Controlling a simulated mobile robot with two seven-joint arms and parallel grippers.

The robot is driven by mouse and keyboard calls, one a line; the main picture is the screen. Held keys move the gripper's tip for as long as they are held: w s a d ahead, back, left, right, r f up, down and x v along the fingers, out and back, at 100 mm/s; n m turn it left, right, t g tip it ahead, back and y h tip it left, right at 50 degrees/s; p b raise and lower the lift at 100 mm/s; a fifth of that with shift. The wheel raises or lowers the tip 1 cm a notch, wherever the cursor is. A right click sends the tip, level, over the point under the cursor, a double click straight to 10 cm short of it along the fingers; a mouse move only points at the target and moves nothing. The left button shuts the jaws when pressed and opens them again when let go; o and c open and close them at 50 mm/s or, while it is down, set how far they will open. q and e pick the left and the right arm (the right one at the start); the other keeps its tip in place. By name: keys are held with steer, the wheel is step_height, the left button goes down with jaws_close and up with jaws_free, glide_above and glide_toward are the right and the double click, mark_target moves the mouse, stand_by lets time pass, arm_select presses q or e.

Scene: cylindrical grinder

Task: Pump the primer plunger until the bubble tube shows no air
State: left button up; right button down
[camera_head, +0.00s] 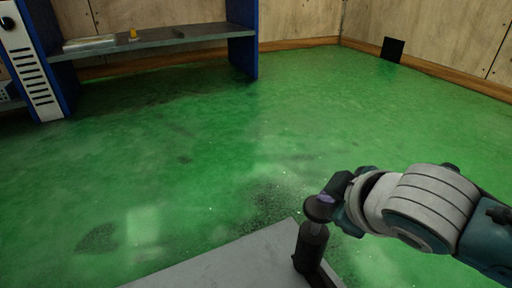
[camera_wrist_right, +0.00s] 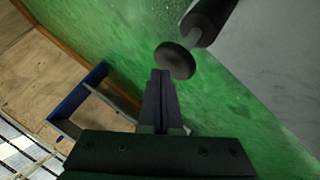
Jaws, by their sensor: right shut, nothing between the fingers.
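The primer plunger shows at the bottom of the head view as a round dark knob (camera_head: 318,207) above an upright black cylinder (camera_head: 310,246) at the edge of a grey surface. In the right wrist view the knob (camera_wrist_right: 175,61) is a dark disc on a short stem from the black cylinder (camera_wrist_right: 211,17). My right gripper (camera_head: 338,190) is beside the knob in the head view. In the wrist view its fingers (camera_wrist_right: 160,74) are together and empty, with the tips close to the knob's rim; I cannot tell whether they touch. I cannot make out the bubble tube. My left gripper is out of view.
The grey surface (camera_head: 235,265) carries the cylinder at the bottom of the head view. Open green floor (camera_head: 190,170) lies beyond it. A blue-legged bench (camera_head: 165,40) with a few items stands at the back left, by wooden walls.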

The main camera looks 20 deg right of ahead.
mark_target(325, 211)
steer(key=shift+f, duration=0.2)
stand_by(0.3)
steer(key=shift+f+b, duration=0.5)
steer(key=shift+f, duration=0.15)
stand_by(0.4)
steer(key=shift+f, duration=0.45)
steer(key=shift+f+b, duration=0.4)
steer(key=shift+b, duration=0.05)
stand_by(0.5)
stand_by(0.3)
step_height(325, 211, up, 3)
steer(key=p, duration=0.3)
steer(key=shift+r+p, duration=0.65)
steer(key=shift+p, duration=0.4)
